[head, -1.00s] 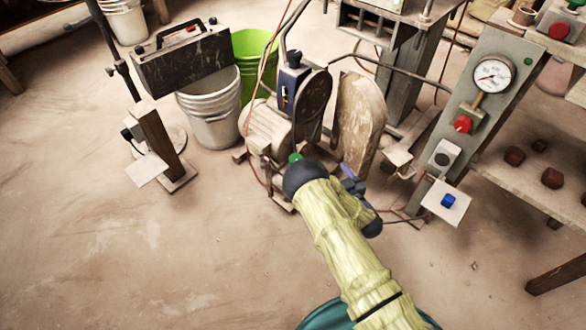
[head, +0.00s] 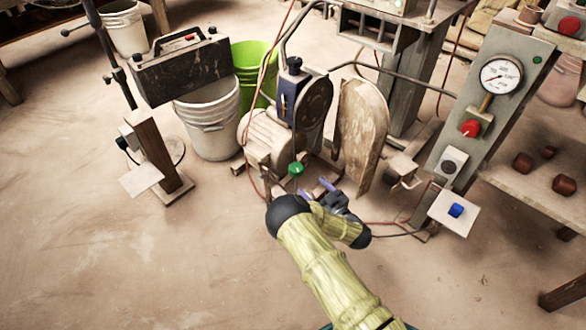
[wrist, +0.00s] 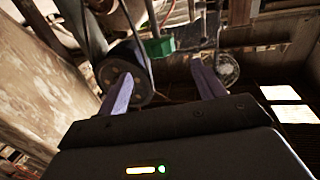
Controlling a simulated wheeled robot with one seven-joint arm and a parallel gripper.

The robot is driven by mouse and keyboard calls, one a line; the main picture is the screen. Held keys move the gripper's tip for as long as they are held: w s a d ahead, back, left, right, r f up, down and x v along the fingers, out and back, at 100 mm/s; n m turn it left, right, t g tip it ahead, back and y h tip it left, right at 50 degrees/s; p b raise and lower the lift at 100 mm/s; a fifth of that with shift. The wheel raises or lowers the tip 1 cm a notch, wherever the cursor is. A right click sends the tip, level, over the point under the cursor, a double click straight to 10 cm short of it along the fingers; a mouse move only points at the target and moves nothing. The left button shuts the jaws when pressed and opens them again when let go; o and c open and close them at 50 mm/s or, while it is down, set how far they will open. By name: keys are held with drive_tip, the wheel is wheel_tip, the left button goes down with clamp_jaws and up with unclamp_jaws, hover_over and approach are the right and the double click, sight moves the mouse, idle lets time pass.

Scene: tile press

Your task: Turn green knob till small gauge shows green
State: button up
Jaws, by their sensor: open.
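The green knob (head: 295,169) sits low in front of the motor machine, in the middle of the head view. My gripper (head: 315,190) is just below and right of it, with two purple fingers apart and nothing between them. In the wrist view the open fingers (wrist: 163,82) point toward a dark wheel and a green shape (wrist: 160,46); I cannot tell whether that shape is the knob. A blue box (head: 289,95) above the knob carries a small narrow indicator, too small to read.
A post on the right holds a round white dial (head: 501,76), a red knob (head: 470,128) and a blue knob (head: 456,210) on a plate. A wooden board (head: 361,135) stands close behind my gripper. White (head: 211,120) and green buckets stand left. The floor at front left is clear.

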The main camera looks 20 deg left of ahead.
sight(292, 164)
drive_tip(key=b+x, duration=0.6)
drive_tip(key=x, duration=0.5)
drive_tip(key=shift+w+a+f, duration=0.15)
drive_tip(key=shift+a, duration=0.15)
drive_tip(key=shift+w+a, duration=0.25)
drive_tip(key=shift+a, duration=0.05)
drive_tip(key=shift+w+a, duration=0.1)
drive_tip(key=shift+a, duration=0.05)
drive_tip(key=c, duration=1)
